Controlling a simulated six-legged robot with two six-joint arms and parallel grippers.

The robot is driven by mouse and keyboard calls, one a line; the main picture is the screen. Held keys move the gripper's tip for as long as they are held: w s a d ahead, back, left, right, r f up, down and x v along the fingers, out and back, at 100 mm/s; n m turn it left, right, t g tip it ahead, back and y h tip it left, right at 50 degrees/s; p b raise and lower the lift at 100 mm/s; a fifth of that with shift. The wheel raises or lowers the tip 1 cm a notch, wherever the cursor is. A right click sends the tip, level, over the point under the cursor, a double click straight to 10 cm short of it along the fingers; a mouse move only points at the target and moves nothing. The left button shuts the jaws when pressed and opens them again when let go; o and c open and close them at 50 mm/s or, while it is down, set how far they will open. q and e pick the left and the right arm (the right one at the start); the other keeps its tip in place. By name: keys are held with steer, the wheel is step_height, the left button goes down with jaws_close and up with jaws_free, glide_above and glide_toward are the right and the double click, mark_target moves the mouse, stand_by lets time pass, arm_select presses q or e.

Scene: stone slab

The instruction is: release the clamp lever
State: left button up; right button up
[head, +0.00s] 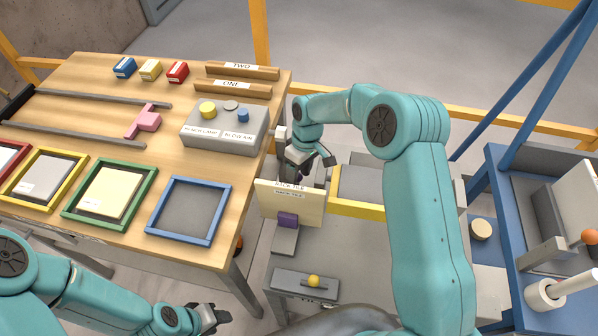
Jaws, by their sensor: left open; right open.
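No part is clearly labelled as the clamp lever. Candidates are a purple block (288,220) on a grey base in front of an upright cream panel (290,203), and a lever with an orange ball (590,236) at the right edge. My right gripper (308,160) is open above and behind the cream panel, beside the table's right edge. A dark purple piece (300,177) shows just under it; whether they touch is hard to tell. My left gripper (216,316) is open and empty at the bottom, in front of the wooden table, away from these parts.
The wooden table (100,82) holds coloured frames, rails, a pink piece (149,121) and a grey button box (215,140). A yellow knob (314,281) sits on a grey plate below the panel. Blue machinery (505,220) stands at right.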

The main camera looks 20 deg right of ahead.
steer(key=shift+f, duration=0.1)
jaws_close()
steer(key=shift+s+a+f+t+h+b, duration=0.1)
steer(key=shift+s+a+t+h+b, duration=0.15)
steer(key=shift+b, duration=0.55)
steer(key=shift+s+t+h+b, duration=0.15)
steer(key=shift+t+h+b, duration=0.1)
steer(key=shift+b, duration=0.05)
steer(key=shift+r, duration=0.2)
jaws_free()
step_height(320, 180, up, 16)
steer(key=d, duration=0.1)
steer(key=shift+d+r+p, duration=0.15)
steer(key=shift+d+p, duration=0.15)
steer(key=shift+d, duration=0.05)
